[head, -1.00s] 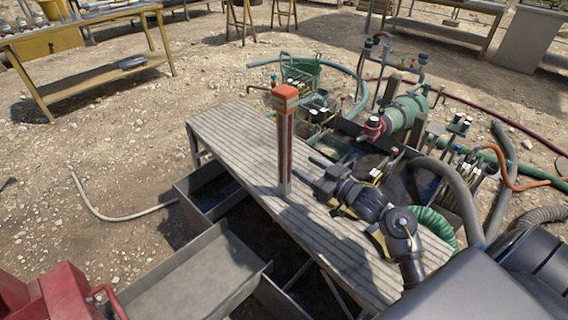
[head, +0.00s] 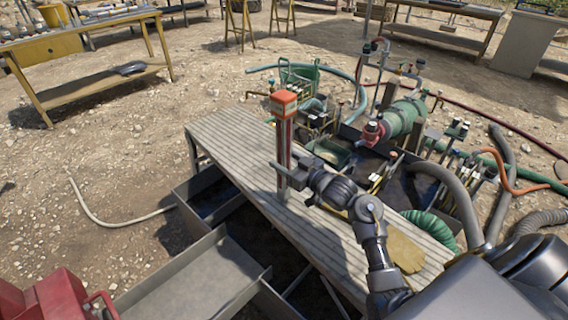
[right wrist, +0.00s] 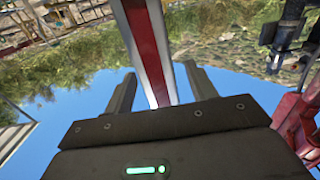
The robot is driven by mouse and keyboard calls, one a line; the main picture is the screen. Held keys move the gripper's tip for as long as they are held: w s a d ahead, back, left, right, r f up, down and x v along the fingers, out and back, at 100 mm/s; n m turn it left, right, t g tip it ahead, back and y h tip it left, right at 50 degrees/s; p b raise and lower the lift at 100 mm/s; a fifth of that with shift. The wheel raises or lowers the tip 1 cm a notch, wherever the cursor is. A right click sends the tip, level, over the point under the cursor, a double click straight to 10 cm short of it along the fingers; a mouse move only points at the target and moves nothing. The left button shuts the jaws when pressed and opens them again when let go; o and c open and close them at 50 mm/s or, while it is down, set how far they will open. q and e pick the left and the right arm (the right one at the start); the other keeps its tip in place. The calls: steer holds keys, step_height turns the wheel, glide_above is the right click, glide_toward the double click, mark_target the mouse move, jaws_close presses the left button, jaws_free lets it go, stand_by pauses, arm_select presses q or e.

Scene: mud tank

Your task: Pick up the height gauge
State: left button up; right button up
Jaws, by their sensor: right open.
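The height gauge (head: 284,138) is a tall upright post with an orange cap and a red stripe. It stands on the grey slatted bench (head: 235,133). My right gripper (head: 283,174) is open at the lower part of the post, with the post at its fingers. In the right wrist view the red-striped post (right wrist: 148,45) passes between the two open fingers of my right gripper (right wrist: 160,85). I cannot tell whether a finger touches it. My left gripper is not in view.
A tan flat piece (head: 405,250) lies on the bench's near end, by my right arm. A green pump (head: 403,117) with pipes and hoses stands behind and to the right. Grey metal troughs (head: 190,270) lie left of and below the bench.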

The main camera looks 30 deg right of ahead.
steer(key=x, duration=0.2)
steer(key=shift+w+a, duration=0.15)
steer(key=shift+w, duration=0.1)
jaws_close()
